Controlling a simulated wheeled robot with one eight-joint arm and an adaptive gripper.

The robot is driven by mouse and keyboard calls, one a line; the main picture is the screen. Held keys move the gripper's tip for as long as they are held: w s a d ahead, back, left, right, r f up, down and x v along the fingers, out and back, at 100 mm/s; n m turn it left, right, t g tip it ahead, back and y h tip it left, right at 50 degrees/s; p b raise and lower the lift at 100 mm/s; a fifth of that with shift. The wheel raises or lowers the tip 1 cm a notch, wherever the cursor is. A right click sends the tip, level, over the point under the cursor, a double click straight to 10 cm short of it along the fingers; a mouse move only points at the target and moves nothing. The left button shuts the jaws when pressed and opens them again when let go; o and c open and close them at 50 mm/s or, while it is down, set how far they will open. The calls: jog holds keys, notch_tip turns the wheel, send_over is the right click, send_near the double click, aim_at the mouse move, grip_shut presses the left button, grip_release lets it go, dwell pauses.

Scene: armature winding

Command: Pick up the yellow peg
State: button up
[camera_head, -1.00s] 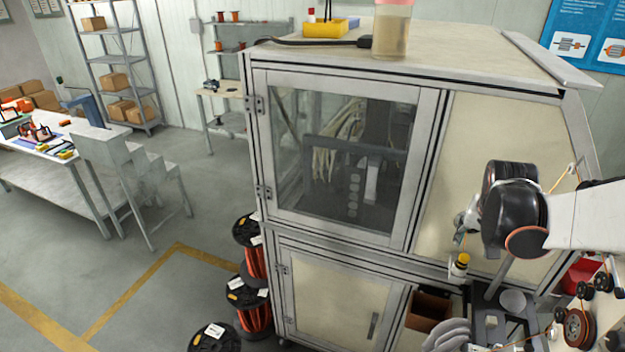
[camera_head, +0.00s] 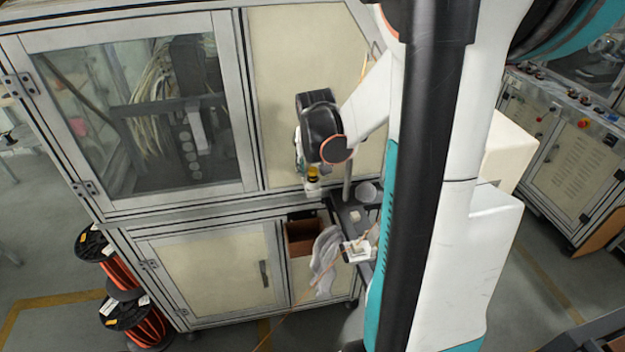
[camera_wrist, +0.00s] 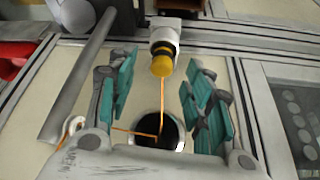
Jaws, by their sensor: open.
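The yellow peg (camera_wrist: 162,62) shows as a rounded yellow end on a pale cylindrical holder (camera_wrist: 165,35) in the upper middle of the wrist view. In the head view the yellow peg (camera_head: 313,173) is small, in front of the cream cabinet panel. My gripper (camera_wrist: 163,95) is open, its teal-padded fingers well apart. The peg lies in line with the gap between them, toward the far side, and neither finger visibly touches it. In the head view my gripper (camera_head: 300,158) is beside the peg and partly hidden by my black wrist.
An orange wire (camera_wrist: 163,110) runs below the peg between my fingers. The glazed cabinet (camera_head: 150,110) stands close behind. A dark stand (camera_head: 350,215) with small parts, a grey glove (camera_head: 325,250) and an open brown box (camera_head: 303,237) are below right.

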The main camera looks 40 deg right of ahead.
aim_at(313, 170)
jog(key=b+x, duration=0.2)
jog(key=x, duration=0.2)
jog(key=shift+w+f, duration=0.1)
jog(key=shift+w, duration=0.15)
jog(key=c, duration=1)
jog(key=shift+c, duration=0.2)
notch_tip(313, 170, up, 20)
jog(key=p, duration=1.3)
jog(key=shift+p, duration=0.3)
